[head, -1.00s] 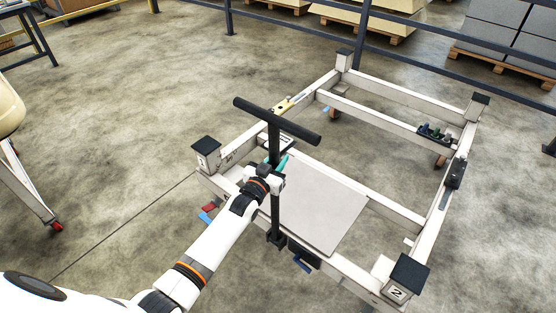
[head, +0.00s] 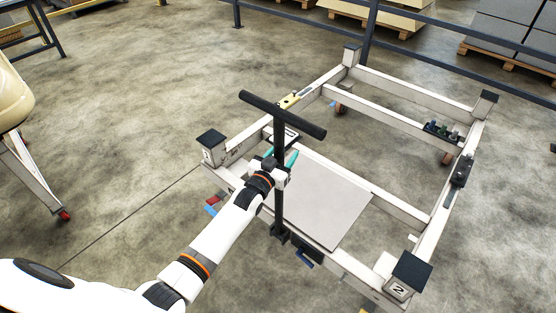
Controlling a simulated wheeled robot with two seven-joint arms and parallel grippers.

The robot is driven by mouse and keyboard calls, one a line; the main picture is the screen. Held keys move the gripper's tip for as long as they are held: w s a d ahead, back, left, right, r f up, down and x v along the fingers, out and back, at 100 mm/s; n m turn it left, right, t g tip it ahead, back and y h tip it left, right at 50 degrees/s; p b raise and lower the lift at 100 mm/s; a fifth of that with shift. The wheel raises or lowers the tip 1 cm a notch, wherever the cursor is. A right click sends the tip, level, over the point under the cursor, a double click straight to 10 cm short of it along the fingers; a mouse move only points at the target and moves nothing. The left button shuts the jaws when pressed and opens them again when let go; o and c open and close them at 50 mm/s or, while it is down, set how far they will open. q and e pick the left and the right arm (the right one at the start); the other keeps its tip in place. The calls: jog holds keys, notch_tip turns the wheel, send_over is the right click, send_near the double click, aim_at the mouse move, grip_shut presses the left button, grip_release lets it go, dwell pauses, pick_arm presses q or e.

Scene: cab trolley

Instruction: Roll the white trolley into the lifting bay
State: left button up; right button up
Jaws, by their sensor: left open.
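The white trolley (head: 430,236) is an open white frame with dark corner pads, standing on the floor right of centre. A black T-shaped handle (head: 283,114) rises upright on its near side. My left gripper (head: 281,161) is open at the handle's upright post, below the crossbar, with teal fingertips showing on either side of the post. Whether the fingers touch the post cannot be told. My right gripper is out of view. No lifting bay can be made out for certain.
A grey panel (head: 322,205) lies inside the trolley frame. A dark railing (head: 420,57) runs behind it, with loaded pallets beyond. A cream-coloured body on white legs (head: 38,180) stands at the left edge. The floor between it and the trolley is clear.

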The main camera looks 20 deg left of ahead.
pick_arm(q)
jog(key=s+a, duration=0.1)
jog(key=s, duration=1)
jog(key=shift+s+a, duration=0.25)
jog(key=shift+s, duration=0.1)
